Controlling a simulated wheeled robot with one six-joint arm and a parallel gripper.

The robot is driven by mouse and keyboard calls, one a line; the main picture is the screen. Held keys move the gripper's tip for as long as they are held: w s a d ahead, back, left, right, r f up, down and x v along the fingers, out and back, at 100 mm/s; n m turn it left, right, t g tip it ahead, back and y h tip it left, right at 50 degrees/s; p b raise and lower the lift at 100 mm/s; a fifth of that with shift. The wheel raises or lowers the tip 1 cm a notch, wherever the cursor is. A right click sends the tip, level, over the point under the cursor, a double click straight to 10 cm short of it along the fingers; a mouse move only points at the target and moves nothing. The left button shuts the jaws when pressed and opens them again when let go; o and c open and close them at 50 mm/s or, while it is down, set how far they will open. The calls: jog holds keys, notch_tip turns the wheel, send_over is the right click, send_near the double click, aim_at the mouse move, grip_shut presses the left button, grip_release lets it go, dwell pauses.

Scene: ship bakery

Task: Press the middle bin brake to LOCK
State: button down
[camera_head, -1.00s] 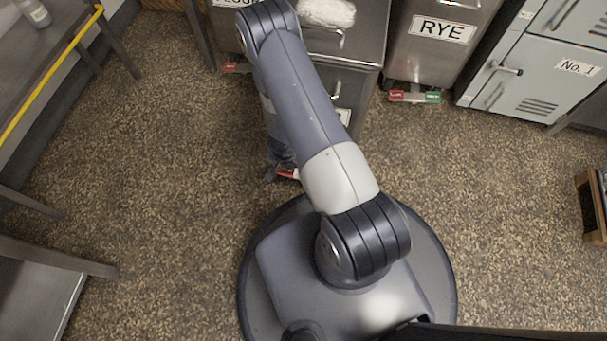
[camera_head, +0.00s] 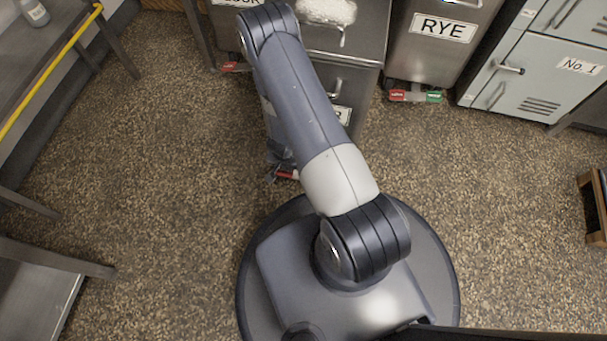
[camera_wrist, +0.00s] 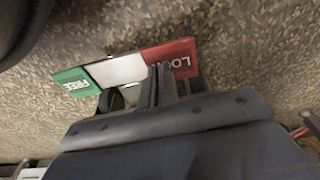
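The middle bin (camera_head: 350,85) stands ahead, mostly behind my arm in the head view. In the wrist view its brake pedal is a bar with a green FREE end (camera_wrist: 74,88) at left, a white middle (camera_wrist: 117,71) and a red LOCK end (camera_wrist: 171,57) at right. My gripper (camera_wrist: 159,75) has its two fingers close together with nothing between them. The tips overlap the inner part of the red end, beside the white; I cannot tell whether they touch it. In the head view my gripper (camera_head: 277,168) is low by the red end (camera_head: 287,174), and the green end is hidden.
The RYE bin (camera_head: 437,45) stands to the right, with its own red and green brake (camera_head: 415,96). Another bin's red brake end (camera_head: 232,67) shows at left. Grey lockers (camera_head: 540,75) stand far right, a metal rack (camera_head: 50,75) left. Floor on both sides is clear.

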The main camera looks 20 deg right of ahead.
jog(key=shift+f+b, duration=0.4)
jog(key=shift+f, duration=0.15)
notch_tip(320, 180, up, 7)
jog(key=p, duration=0.7)
jog(key=shift+p, duration=0.35)
jog(key=shift+f, duration=0.1)
notch_tip(320, 180, down, 7)
jog(key=b, duration=0.7)
jog(key=shift+b, duration=0.4)
jog(key=shift+r, duration=0.3)
